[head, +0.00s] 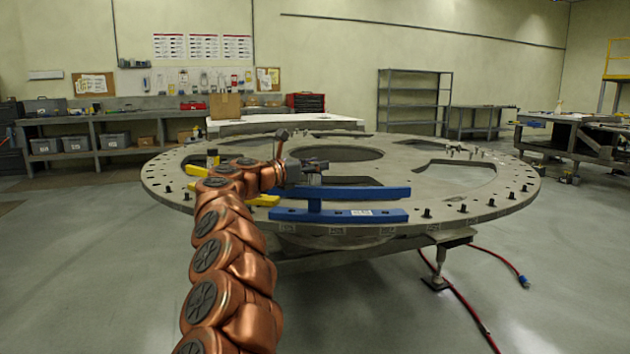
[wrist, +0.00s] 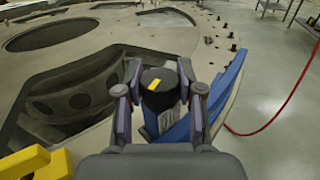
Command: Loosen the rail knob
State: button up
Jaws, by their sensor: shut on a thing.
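The rail knob (wrist: 158,88) is a dark round knob with a yellow mark on top, seen in the wrist view between my fingers. My gripper (wrist: 160,96) is shut on it, with one finger on each side. In the head view my gripper (head: 312,168) is at the end of my copper arm, above the blue rail (head: 350,192). The knob itself is hard to make out there. The blue rail also shows in the wrist view (wrist: 219,97), running beside and behind the knob.
The large round turret plate (head: 490,205) has big openings and several dark pegs near its rim. Yellow blocks (head: 262,200) lie left of the blue rail, close to my arm. A red hose (head: 452,290) lies on the floor at the right. The floor in front is otherwise clear.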

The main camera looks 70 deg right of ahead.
jog(key=shift+s+f+n+t+h+b, duration=0.2)
jog(key=shift+n+t+b, duration=0.3)
jog(key=shift+b, duration=0.4)
jog(key=shift+w+f+n+t+h+b, duration=0.1)
jog(key=shift+n+t+h+b, duration=0.2)
jog(key=shift+t+b, duration=0.5)
jog(key=shift+n+t+b, duration=0.4)
jog(key=shift+t+b, duration=0.1)
jog(key=shift+b, duration=0.3)
jog(key=shift+r+n+t+h+b, duration=0.15)
jog(key=shift+n+t+h+b, duration=0.35)
jog(key=shift+n+t+b, duration=0.9)
jog(key=shift+r+n+t+p, duration=0.15)
jog(key=shift+n+t, duration=0.3)
jog(key=shift+t, duration=0.7)
jog(key=shift+r+n+t+p, duration=0.15)
jog(key=shift+n+t, duration=0.3)
jog(key=shift+t, duration=0.7)
jog(key=shift+f+n+t+y+p, duration=0.15)
jog(key=shift+n+t+y, duration=0.45)
jog(key=shift+n+t, duration=0.75)
jog(key=shift+n+t+y+p, duration=0.25)
jog(key=shift+n+t+y, duration=0.5)
jog(key=shift+t, duration=1)
jog(key=shift+n+t+y, duration=0.25)
jog(key=shift+n+t, duration=0.35)
jog(key=shift+t, duration=0.1)
jog(key=o, duration=1.2)
